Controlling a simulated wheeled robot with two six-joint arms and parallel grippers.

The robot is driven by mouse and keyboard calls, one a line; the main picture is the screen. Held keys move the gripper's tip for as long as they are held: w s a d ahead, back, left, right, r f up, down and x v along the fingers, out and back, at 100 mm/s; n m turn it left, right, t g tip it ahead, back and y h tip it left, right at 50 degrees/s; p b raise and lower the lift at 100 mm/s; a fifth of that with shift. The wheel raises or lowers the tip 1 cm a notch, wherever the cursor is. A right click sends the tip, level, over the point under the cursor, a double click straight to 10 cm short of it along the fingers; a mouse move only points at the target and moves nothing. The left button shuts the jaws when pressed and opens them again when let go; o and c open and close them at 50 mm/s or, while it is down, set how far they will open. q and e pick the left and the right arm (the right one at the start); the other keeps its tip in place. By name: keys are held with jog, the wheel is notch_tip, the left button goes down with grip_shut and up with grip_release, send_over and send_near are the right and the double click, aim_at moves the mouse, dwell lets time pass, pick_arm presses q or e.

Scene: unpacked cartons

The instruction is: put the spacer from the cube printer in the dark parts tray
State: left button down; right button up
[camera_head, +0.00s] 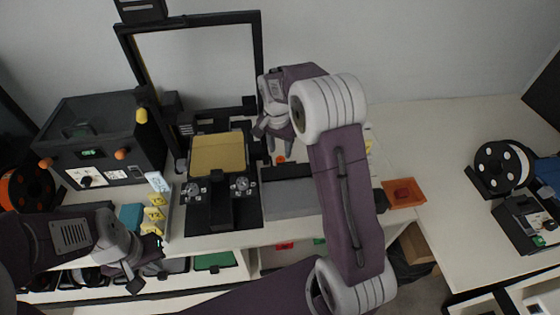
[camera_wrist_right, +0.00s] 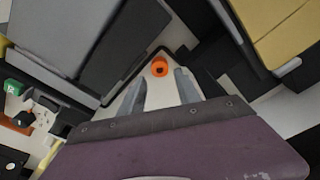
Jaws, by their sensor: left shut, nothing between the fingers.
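A small orange ring-shaped part (camera_head: 280,158), which looks like the spacer, lies on the pale bench between the gold-bed printer and a grey box. It also shows in the right wrist view (camera_wrist_right: 159,67). My right gripper (camera_head: 279,142) points down just above it. Its fingers (camera_wrist_right: 161,86) are apart with nothing between them, and the ring shows just beyond the tips. My left gripper (camera_head: 136,277) is shut and empty at the bench's front left edge. A black boxy printer (camera_head: 105,135) stands at the left. I cannot tell for sure which container is the dark parts tray.
The gold-bed printer (camera_head: 217,153) with a tall black frame stands left of my right gripper. The grey box (camera_head: 292,198) is close on the right. An orange tray (camera_head: 404,194) lies farther right. Yellow pieces (camera_head: 153,214) lie near my left gripper.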

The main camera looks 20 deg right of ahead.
aim_at(280, 159)
notch_tip(280, 159, down, 4)
jog(key=shift+f, duration=0.1)
jog(key=shift+w+d+f, duration=0.1)
jog(key=shift+f, duration=0.3)
grip_shut()
jog(key=shift+r, duration=0.15)
jog(key=shift+r, duration=0.3)
notch_tip(280, 159, up, 3)
jog(key=s+d+r, duration=0.5)
jog(key=d+r, duration=0.2)
jog(key=d, duration=0.3)
jog(key=shift+d, duration=0.25)
